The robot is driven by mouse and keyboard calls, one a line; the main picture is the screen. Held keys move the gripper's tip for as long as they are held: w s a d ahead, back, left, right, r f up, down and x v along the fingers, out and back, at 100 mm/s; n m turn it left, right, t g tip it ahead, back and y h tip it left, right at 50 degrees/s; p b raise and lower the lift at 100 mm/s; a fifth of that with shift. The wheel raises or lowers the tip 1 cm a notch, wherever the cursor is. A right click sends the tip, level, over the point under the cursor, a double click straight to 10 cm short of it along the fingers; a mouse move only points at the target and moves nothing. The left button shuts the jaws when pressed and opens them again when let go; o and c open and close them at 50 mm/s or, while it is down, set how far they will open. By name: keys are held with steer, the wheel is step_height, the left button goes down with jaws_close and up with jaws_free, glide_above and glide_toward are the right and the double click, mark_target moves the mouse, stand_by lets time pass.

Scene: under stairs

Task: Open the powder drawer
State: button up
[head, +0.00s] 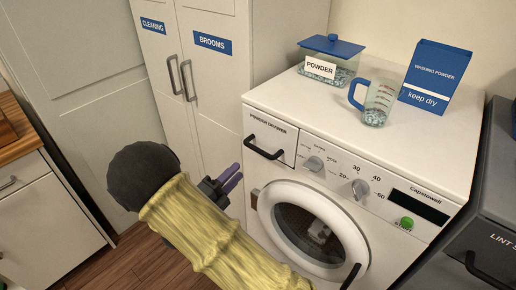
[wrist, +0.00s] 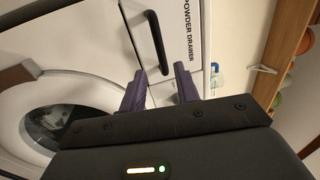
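The powder drawer (head: 269,135) is at the top left of the white washing machine's front, with a dark bar handle (head: 263,148). It looks shut, flush with the panel. In the wrist view the drawer (wrist: 174,30) and its handle (wrist: 157,42) are just beyond my fingertips. My gripper (head: 232,178) has purple fingers and is left of the drawer and lower in the head view. In the wrist view my gripper (wrist: 160,78) shows its fingers apart with nothing between them; the handle's end is near the gap, apparently not gripped.
The washing machine's round door (head: 312,228) is below the drawer. A powder box (head: 331,62), a measuring jug (head: 376,102) and a blue packet (head: 434,76) stand on top. Tall cupboards (head: 205,75) are behind; a dark grey appliance (head: 490,215) is at the right.

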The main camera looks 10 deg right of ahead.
mark_target(258, 149)
steer(key=p+x, duration=0.2)
steer(key=x, duration=0.8)
steer(key=shift+w+d, duration=0.3)
steer(key=shift+c, duration=0.4)
jaws_close()
stand_by(0.6)
